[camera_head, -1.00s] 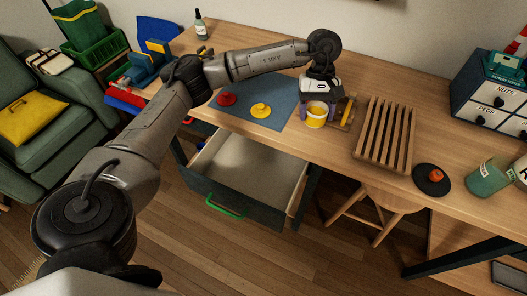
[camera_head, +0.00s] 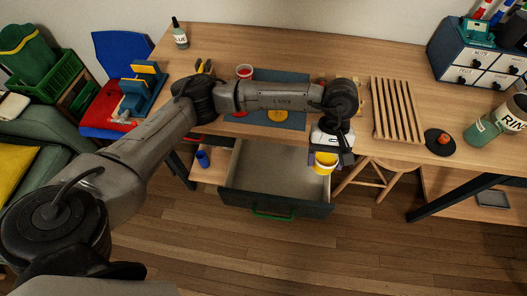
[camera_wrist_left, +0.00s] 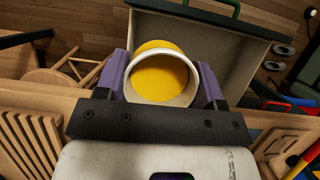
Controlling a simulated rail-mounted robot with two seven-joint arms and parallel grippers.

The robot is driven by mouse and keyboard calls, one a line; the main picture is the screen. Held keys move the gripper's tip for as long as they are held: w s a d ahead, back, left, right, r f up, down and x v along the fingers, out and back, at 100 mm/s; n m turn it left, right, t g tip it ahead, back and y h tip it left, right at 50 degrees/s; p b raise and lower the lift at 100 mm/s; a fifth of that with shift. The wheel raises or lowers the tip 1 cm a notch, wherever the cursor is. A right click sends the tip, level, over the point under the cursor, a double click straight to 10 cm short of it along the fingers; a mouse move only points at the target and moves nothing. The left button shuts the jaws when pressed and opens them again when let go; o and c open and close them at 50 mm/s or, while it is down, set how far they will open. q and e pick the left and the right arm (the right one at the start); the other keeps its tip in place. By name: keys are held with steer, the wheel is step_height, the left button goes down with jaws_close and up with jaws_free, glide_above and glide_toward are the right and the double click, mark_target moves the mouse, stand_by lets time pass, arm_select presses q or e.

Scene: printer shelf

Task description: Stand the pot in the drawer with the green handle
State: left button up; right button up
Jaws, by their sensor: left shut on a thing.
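My left gripper (camera_head: 326,155) is shut on the yellow and white pot (camera_head: 325,168), gripping it across the rim. In the left wrist view the pot (camera_wrist_left: 163,80) sits between the two purple fingers, its open mouth facing the camera and its inside yellow. The drawer (camera_head: 245,196) is pulled open below the desk front and looks empty. Its green handle (camera_head: 275,214) is on the front panel. The pot is in the air by the drawer's right side; whether it is fully over the drawer cannot be told. My right gripper is out of view.
The desk holds a blue mat (camera_head: 290,76), a yellow lid (camera_head: 277,115), a red and white pot (camera_head: 244,72), a slatted rack (camera_head: 397,108) and a black disc (camera_head: 440,142). A wooden stool (camera_head: 380,170) stands right of the drawer. A blue cup (camera_head: 203,158) is left of it.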

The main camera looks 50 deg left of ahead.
arm_select(q)
step_height(320, 180, down, 7)
steer(key=d+n+t+h+b, duration=0.1)
steer(key=d+n+t+b, duration=0.1)
steer(key=n, duration=0.5)
steer(key=n+t+b, duration=0.4)
steer(key=n+b, duration=0.1)
steer(key=n, duration=0.4)
glide_above(282, 185)
steer(key=a, duration=0.1)
steer(key=shift+y, duration=0.3)
steer(key=f, duration=0.9)
steer(key=s+f, duration=0.1)
steer(key=f, duration=0.3)
steer(key=shift+a+f, duration=0.15)
steer(key=shift+f, duration=0.05)
steer(key=shift+f+b, duration=0.85)
steer(key=shift+f, duration=1.15)
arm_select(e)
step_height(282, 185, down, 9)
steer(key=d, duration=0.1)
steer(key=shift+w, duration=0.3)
arm_select(q)
steer(key=shift+w+f, duration=0.1)
steer(key=shift+f, duration=0.05)
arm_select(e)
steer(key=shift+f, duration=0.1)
